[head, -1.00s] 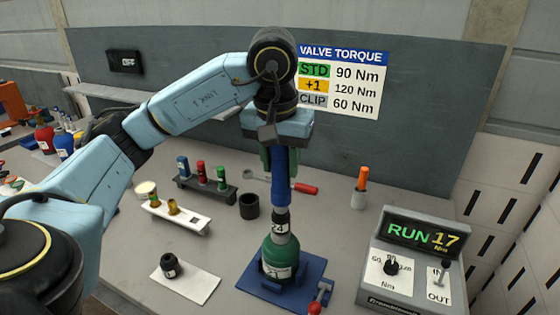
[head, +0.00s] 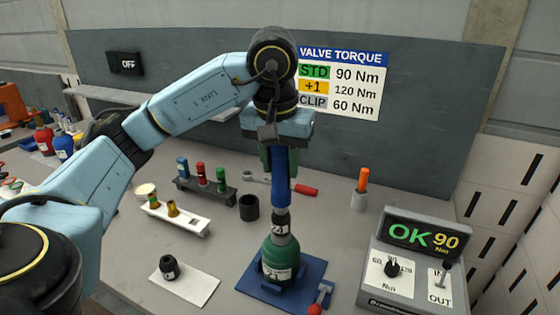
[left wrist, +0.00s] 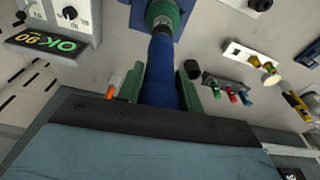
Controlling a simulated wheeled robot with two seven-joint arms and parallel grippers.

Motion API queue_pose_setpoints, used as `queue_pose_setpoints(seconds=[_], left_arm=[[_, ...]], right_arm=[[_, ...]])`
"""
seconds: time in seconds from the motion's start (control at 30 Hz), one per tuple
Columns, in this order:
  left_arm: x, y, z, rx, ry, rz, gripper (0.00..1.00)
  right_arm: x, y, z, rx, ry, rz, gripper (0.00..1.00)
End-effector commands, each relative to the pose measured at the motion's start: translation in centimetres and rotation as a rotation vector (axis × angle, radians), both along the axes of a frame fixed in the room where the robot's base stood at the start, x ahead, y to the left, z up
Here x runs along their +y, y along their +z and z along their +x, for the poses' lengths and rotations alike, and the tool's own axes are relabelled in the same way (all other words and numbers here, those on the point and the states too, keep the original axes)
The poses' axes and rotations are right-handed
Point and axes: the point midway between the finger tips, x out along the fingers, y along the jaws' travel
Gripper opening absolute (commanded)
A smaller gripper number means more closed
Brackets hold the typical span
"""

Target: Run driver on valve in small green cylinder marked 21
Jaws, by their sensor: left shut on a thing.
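The small green cylinder (head: 279,258) stands upright on a blue base plate (head: 252,283) with a red-handled clamp (head: 319,299) at its front right corner. My left gripper (head: 279,160) is shut on the blue driver (head: 281,190) and holds it upright over the cylinder. The driver's dark socket, marked 24, sits down on the cylinder's top, hiding the valve. In the left wrist view the driver (left wrist: 161,75) runs between the green fingers to the cylinder (left wrist: 163,12). The control box (head: 412,262) display reads OK 90. My right gripper is not in view.
A white mat (head: 197,290) holds a black socket (head: 170,267). Behind are a white rack (head: 187,224), a dark rack with coloured pieces (head: 225,193), a black cup (head: 249,207) and a red-handled wrench (head: 304,190). An orange-topped marker (head: 361,187) stands at right. A torque sign (head: 341,85) hangs behind.

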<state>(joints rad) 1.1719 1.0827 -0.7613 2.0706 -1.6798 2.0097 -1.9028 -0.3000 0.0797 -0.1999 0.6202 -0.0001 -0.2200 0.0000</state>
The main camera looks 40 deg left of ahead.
Motion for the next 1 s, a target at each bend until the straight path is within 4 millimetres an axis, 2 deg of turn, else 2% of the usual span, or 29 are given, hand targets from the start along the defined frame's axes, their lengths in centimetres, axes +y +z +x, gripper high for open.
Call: queue_pose_setpoints(seconds=[0.8, 1.0], left_arm=[[0.0, 5.8, 0.0, -0.002, 0.001, 0.0, 0.0], [0.0, 6.1, 0.0, -0.002, 0.001, 0.0, 0.0]], right_arm=[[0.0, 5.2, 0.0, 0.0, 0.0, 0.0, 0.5], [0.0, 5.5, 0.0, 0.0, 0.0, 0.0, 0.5]])
